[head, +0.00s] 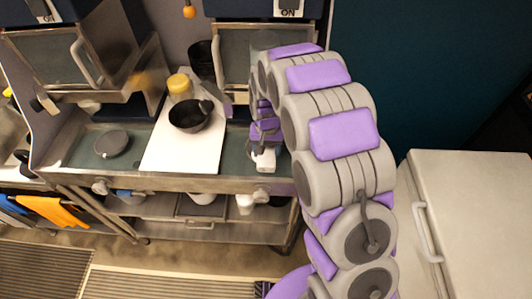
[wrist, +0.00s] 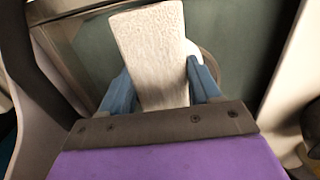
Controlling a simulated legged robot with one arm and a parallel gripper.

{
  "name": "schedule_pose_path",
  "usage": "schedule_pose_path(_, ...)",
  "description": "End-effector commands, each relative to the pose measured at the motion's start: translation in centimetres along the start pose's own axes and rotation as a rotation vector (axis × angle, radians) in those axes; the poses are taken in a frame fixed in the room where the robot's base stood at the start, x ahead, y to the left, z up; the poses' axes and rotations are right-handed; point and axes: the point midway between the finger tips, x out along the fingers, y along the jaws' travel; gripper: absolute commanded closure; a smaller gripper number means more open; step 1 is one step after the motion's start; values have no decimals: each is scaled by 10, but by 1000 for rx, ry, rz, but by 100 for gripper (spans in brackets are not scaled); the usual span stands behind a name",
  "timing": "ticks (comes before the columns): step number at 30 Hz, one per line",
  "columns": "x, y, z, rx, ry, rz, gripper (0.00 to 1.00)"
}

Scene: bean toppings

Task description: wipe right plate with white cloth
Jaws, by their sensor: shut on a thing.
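My gripper (wrist: 157,72) is shut on the white cloth (wrist: 152,40), a pale textured block between its two blue fingers in the wrist view. In the head view the cloth (head: 263,160) shows as a small white patch below my gripper (head: 264,148), over the right part of the counter. The rim of a round brownish thing (wrist: 209,62), probably the right plate, shows behind the cloth and right finger in the wrist view. Most of it is hidden, and I cannot tell whether the cloth touches it. My arm covers that spot in the head view.
A white board (head: 180,152) on the metal counter holds a black pan (head: 190,116) and a yellow-capped jar (head: 180,86). A dark round plate (head: 112,143) lies to the left. A dark cup (head: 201,55) stands behind. A white cabinet (head: 475,200) is at right.

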Motion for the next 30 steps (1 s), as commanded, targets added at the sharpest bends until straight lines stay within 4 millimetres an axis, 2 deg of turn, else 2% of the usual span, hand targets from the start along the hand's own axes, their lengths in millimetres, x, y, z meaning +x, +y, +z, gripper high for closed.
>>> schedule_pose_path(4, 2, 1, -9, 2, 10, -1, 89)
schedule_pose_path(15, 0, 0, -13, 3, 19, -5, 89)
schedule_pose_path(20, -1, 0, -6, 2, 21, -5, 89)
schedule_pose_path(30, -1, 0, 24, 1, 14, -2, 89)
